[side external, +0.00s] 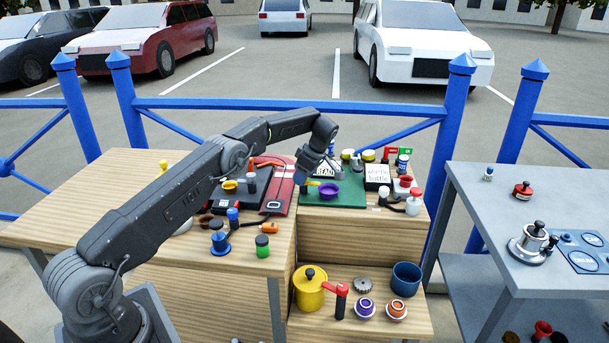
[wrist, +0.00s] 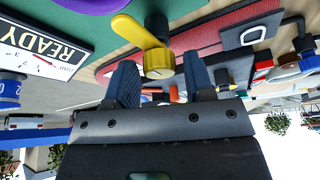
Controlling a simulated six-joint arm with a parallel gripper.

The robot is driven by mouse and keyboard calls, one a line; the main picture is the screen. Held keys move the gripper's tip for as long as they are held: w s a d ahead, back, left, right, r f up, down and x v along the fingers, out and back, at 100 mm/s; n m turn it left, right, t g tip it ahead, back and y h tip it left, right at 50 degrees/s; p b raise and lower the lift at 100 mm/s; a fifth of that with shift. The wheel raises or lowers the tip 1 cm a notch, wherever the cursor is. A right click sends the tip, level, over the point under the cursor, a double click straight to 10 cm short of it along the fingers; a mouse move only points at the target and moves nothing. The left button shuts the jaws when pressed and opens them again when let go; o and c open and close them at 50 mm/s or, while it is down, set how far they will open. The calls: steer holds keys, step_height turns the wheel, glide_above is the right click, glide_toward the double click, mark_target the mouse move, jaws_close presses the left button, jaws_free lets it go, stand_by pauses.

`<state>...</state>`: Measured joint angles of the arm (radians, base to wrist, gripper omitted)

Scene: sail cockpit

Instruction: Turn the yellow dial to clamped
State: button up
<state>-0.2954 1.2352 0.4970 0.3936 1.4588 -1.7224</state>
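The yellow dial (wrist: 158,64) shows at the top centre of the wrist view, a ribbed round cap with a yellow lever (wrist: 136,32) pointing to the upper left. A black part shows behind it. My gripper (wrist: 161,82) is open, its two blue-grey fingers apart, with the dial in line with the gap between them. I cannot tell whether the fingers touch it. In the side view my gripper (side external: 306,176) hangs low over the left edge of the green board (side external: 350,201); a small yellow bit beside it is mostly hidden. No clamped marking is readable.
A purple bowl (side external: 328,190) sits on the board close to my gripper. A READY sign (wrist: 40,46) stands nearby. A red case (side external: 279,204) lies to the left. Jars and a white box (side external: 377,178) crowd the right side. A blue railing (side external: 400,108) runs behind.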

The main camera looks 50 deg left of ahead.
steer(key=shift+o, duration=0.6)
step_height(320, 180, up, 4)
steer(key=shift+r, duration=0.2)
steer(key=s+a+r, duration=0.6)
steer(key=s+a, duration=0.1)
steer(key=s, duration=0.2)
steer(key=shift+a+r, duration=0.25)
steer(key=shift+r, duration=0.05)
